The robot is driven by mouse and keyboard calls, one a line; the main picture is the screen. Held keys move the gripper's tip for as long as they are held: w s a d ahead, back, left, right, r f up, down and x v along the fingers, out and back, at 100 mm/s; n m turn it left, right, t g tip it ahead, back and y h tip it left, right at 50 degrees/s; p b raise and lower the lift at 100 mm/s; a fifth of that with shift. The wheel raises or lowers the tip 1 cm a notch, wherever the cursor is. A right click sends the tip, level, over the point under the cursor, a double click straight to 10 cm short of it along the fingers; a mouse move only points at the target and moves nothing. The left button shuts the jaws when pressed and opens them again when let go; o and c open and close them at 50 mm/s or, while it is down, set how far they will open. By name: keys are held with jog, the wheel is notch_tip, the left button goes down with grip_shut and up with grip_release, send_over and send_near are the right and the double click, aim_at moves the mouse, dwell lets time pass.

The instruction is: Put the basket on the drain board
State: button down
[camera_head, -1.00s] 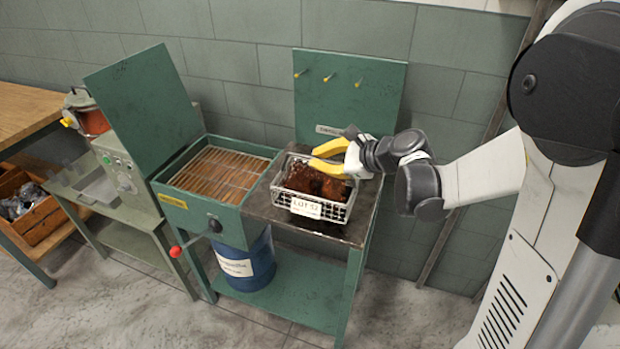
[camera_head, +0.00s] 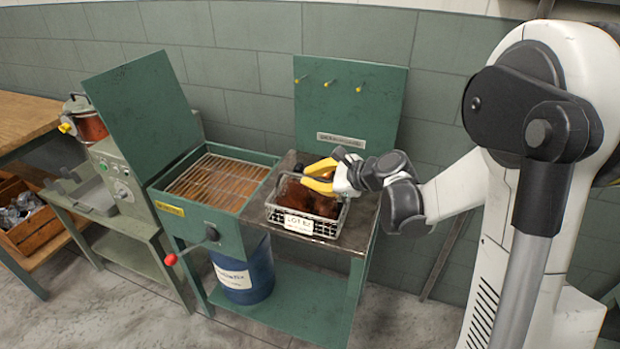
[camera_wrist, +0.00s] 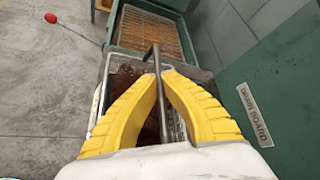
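The wire basket (camera_head: 336,228), with dark brown pieces inside and a white label on its front, is at the dark metal board (camera_head: 345,242) right of the green tank. It is near the board's front-left edge; I cannot tell whether it fully rests there. My gripper (camera_head: 318,178) is above the basket, its yellow fingers pointing left. In the wrist view, the fingers (camera_wrist: 157,72) close around the basket's grey handle bar (camera_wrist: 155,54), which runs between them. The fingers hide much of the basket's inside.
The green tank (camera_head: 166,226) with a slatted top and raised lid (camera_head: 145,110) stands left of the board. A red-knobbed lever (camera_head: 171,259) sticks out in front. A green backboard with pegs (camera_head: 350,100) rises behind. A blue drum (camera_head: 243,275) stands below.

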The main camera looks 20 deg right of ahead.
jog(key=c, duration=1.6)
grip_release()
jog(key=shift+r, duration=0.1)
jog(key=p+v, duration=0.4)
jog(key=v, duration=0.7)
jog(key=s+a+r+n+g+h, duration=0.1)
jog(key=s+n+h, duration=0.1)
jog(key=s+n, duration=0.4)
jog(key=s+a+n+g+h, duration=0.1)
jog(key=s+a+n+h, duration=0.1)
jog(key=s+n, duration=0.5)
jog(key=s+a+r+n+h, duration=0.1)
jog(key=s+a+n+h, duration=0.1)
jog(key=s+n, duration=0.5)
jog(key=shift+s+r+n+g+h, duration=0.15)
jog(key=shift+r+n+g+h, duration=0.25)
jog(key=shift+n+h, duration=0.25)
